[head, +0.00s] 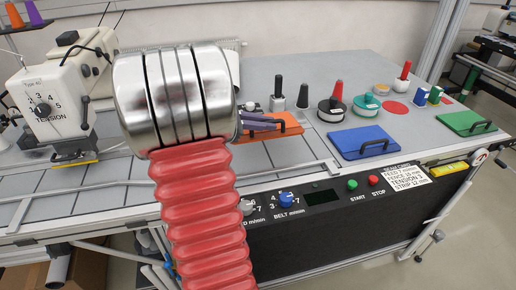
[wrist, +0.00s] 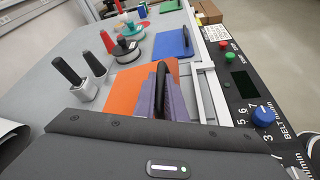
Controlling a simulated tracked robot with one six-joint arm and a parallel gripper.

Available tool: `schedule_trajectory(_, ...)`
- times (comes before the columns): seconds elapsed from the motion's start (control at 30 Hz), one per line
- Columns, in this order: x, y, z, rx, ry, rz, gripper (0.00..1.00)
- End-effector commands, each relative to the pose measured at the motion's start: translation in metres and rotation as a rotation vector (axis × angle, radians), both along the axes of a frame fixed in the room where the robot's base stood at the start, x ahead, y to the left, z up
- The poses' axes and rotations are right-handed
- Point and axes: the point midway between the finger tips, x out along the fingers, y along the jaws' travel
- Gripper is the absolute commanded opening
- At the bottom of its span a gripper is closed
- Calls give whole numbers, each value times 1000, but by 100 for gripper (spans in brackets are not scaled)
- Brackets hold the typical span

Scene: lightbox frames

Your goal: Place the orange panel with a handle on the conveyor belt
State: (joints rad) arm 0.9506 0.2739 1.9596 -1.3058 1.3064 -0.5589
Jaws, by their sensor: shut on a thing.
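The orange panel (head: 284,130) with its black handle lies flat at or just above the grey worktop, right of my arm; I cannot tell whether it touches. It also shows in the wrist view (wrist: 123,92), where its black handle (wrist: 161,74) stands between my purple fingers. My gripper (head: 268,123) is shut on that handle; it fills the lower middle of the wrist view (wrist: 162,92). The conveyor belt (head: 55,186) is the grey strip with dark cross lines at left in the head view, partly hidden by my arm.
A blue panel (head: 362,141) and a green panel (head: 467,122) with handles lie to the right. Black and red handled tools (head: 332,108) stand behind. A white sewing machine (head: 62,95) stands over the left side. A control panel (head: 330,195) runs along the front edge.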

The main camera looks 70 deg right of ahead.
Motion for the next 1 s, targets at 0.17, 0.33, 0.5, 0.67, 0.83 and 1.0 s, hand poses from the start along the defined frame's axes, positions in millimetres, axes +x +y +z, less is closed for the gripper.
schedule_trajectory(0.17, 0, 0, -3, 0, 1, 0, 0)
schedule_trajectory(0.33, 0, 0, -24, 3, 4, 1, 0)
schedule_trajectory(0.5, 0, 0, -52, 4, 3, 2, 0)
schedule_trajectory(0.67, 1, 0, -62, -1, 2, 2, 0)
schedule_trajectory(0.83, 1, 0, -62, -1, 0, 2, 0)
schedule_trajectory(1.0, 1, 0, -66, 0, 1, 2, 0)
